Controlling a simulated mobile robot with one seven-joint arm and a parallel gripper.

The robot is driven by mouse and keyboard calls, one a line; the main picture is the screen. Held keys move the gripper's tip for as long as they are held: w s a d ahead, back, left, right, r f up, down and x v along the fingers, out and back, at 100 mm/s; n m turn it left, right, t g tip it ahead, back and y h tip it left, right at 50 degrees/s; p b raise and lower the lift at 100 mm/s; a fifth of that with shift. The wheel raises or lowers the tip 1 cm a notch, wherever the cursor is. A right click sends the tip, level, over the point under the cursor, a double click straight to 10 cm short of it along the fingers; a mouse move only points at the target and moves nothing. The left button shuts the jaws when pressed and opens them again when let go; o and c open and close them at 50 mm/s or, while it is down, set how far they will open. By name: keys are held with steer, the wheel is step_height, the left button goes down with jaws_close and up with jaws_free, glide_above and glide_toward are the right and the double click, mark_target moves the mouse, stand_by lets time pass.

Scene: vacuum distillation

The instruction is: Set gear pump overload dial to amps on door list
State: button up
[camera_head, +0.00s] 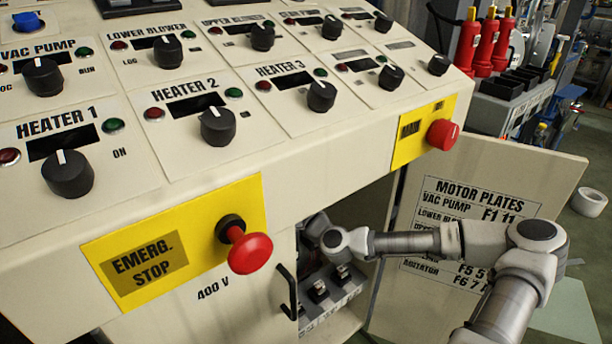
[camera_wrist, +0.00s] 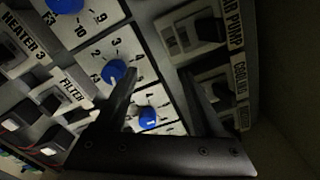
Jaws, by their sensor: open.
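In the wrist view, several blue dials with white pointers sit on white number plates: one at the top edge (camera_wrist: 65,5), a middle one (camera_wrist: 115,70) and a lower one (camera_wrist: 148,118). A label ending "AR PUMP" (camera_wrist: 233,25) is partly cut off; I cannot tell which dial it belongs to. My gripper (camera_wrist: 160,74) is open, its left finger overlapping the middle dial's edge; contact is unclear. In the head view, my arm reaches into the cabinet. The list on the open door (camera_head: 475,195), headed MOTOR PLATES, has its middle rows hidden by my arm.
The sloped control panel (camera_head: 240,160) overhangs the cabinet, with black knobs, a red emergency stop button (camera_head: 250,253) and a red main knob (camera_head: 443,134). A door handle (camera_head: 288,292) is left of the opening. Switches labelled FILTER (camera_wrist: 72,92) and HEATER 3 (camera_wrist: 25,40) are close by.

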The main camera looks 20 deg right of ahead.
steer(key=s+d+r+p, duration=0.1)
steer(key=s+d+r, duration=0.3)
steer(key=d, duration=0.3)
steer(key=shift+s+r+p, duration=0.2)
steer(key=shift+r+p, duration=0.1)
steer(key=shift+r, duration=0.2)
